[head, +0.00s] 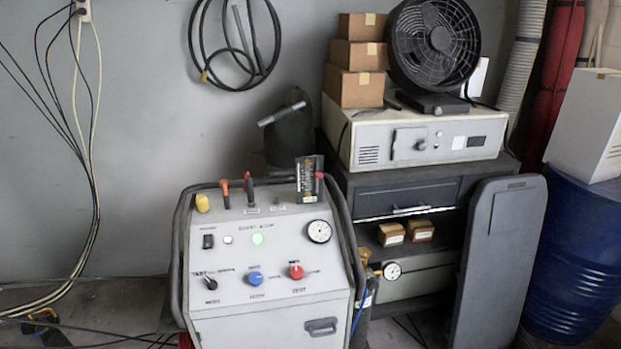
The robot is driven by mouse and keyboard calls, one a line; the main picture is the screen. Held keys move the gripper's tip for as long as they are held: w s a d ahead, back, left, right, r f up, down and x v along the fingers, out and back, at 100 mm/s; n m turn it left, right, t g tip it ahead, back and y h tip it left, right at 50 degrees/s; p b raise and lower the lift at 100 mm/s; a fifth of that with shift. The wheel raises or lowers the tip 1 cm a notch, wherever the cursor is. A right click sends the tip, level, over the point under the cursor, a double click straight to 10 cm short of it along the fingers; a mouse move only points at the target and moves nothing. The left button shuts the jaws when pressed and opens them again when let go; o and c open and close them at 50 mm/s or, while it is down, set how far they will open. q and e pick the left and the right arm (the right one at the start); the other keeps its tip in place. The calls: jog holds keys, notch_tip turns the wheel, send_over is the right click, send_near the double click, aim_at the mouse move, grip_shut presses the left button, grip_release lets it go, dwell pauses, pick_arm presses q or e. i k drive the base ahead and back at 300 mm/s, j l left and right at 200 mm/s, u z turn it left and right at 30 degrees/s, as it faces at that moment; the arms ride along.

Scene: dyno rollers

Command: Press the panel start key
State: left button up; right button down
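The control panel (270,258) is the sloped light grey face of a wheeled-looking cabinet with dark side rails, at the lower middle of the head view. Below are a black knob (210,283), a blue knob (255,278) and a red knob (296,271). The small labels are too blurred to tell for sure which is the start key. Neither of my grippers shows.
Tools and a dark handheld meter (308,180) stand on the cabinet top. A dark shelf unit (410,190) behind carries a grey instrument (425,138), boxes and a fan (434,45). A dark board (497,260) and blue drum (575,260) stand right. Cables hang left.

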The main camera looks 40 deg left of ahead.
aim_at(257, 239)
jog(key=k+j+u, duration=0.15)
jog(key=j, duration=0.2)
jog(key=k+j+u, duration=0.1)
jog(key=k+j, duration=0.15)
jog(key=k+j+u, duration=0.15)
jog(key=j, duration=0.3)
jog(key=k+j+u, duration=0.1)
jog(key=j, duration=0.3)
jog(key=k+j+u, duration=0.15)
jog(key=j, duration=0.3)
jog(key=k+l, duration=0.05)
jog(key=k, duration=0.05)
